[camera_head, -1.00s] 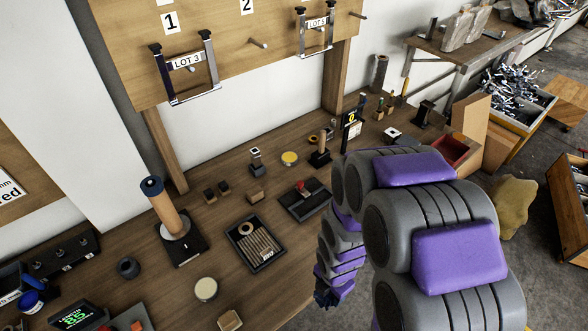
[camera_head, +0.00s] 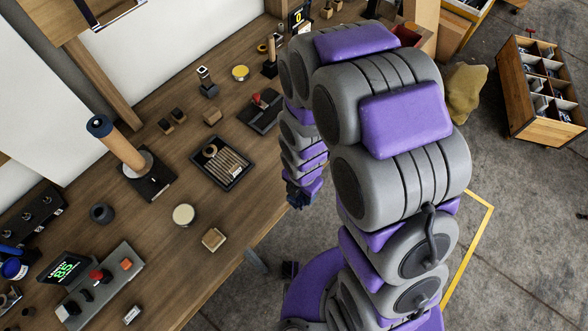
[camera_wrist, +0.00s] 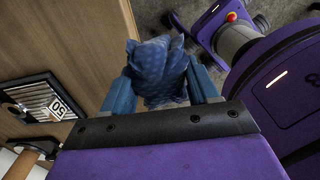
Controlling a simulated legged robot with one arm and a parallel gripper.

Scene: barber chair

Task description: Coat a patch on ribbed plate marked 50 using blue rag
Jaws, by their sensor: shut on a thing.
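The ribbed plate (camera_head: 228,165) lies in a black tray (camera_head: 203,175) on the wooden bench in the head view. In the wrist view the plate (camera_wrist: 38,97) is at the left, with a white label marked 50 (camera_wrist: 57,107) beside its ribs. My gripper (camera_wrist: 175,88) is shut on the blue rag (camera_wrist: 160,70), a crumpled patterned cloth between its two blue fingers. In the head view my gripper (camera_head: 300,197) hangs low by the bench's front edge, to the right of the plate and apart from it. The rag is hard to make out there.
A wooden-handled roller post (camera_head: 122,148), a round pale tin (camera_head: 183,214) and a small wooden block (camera_head: 214,239) stand left of and in front of the tray. A dark tray with a red-topped item (camera_head: 262,105) lies behind it. A control panel (camera_head: 105,285) is at the front left.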

